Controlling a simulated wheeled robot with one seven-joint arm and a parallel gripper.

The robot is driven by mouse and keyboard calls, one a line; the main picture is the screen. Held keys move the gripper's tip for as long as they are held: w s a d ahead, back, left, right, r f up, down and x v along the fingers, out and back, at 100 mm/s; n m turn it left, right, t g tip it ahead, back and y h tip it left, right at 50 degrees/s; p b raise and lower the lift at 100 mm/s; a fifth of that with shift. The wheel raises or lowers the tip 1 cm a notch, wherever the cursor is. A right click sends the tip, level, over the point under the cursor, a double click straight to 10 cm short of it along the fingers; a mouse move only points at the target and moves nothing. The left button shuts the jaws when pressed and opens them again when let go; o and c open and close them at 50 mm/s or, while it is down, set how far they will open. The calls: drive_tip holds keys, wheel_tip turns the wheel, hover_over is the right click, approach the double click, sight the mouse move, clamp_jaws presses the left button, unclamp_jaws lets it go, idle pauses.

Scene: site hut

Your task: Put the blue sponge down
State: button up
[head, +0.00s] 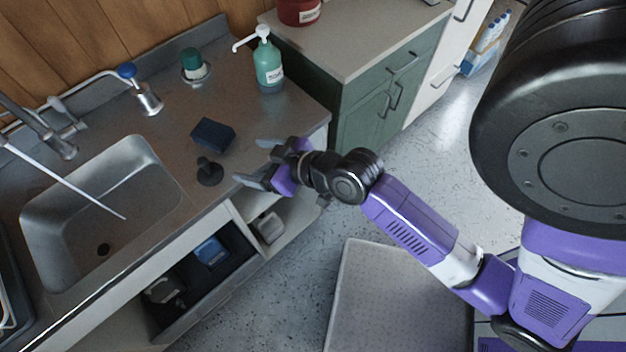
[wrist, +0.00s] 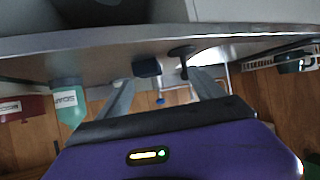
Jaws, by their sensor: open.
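The dark blue sponge (head: 213,135) rests on the steel counter (head: 235,105), right of the sink. My gripper (head: 255,162) is open and empty at the counter's front edge, to the right of the sponge, its fingers pointing toward the counter. A gap shows between the fingers and the sponge. In the wrist view the sponge (wrist: 147,67) appears beyond the fingertips, between the two spread fingers of my gripper (wrist: 157,78).
A black plug (head: 209,172) stands close in front of the sponge. The sink (head: 60,245) is at left. A green soap bottle (head: 268,70), a green-capped container (head: 194,68) and a metal dispenser (head: 147,100) stand behind. An open drawer (head: 215,290) is below.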

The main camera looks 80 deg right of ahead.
drive_tip(key=s+a+r+n+t+y, duration=0.1)
drive_tip(key=s+a+r, duration=0.3)
drive_tip(key=s+a, duration=0.3)
drive_tip(key=s+a+r+n+t+y, duration=0.1)
drive_tip(key=s+a+r+t+y, duration=0.1)
drive_tip(key=s+a+r, duration=0.2)
drive_tip(key=s+a, duration=0.3)
drive_tip(key=s, duration=0.2)
drive_tip(key=shift+s+r+n, duration=0.15)
drive_tip(key=shift+s+n, duration=0.1)
drive_tip(key=shift+n, duration=0.05)
drive_tip(key=shift+a, duration=0.1)
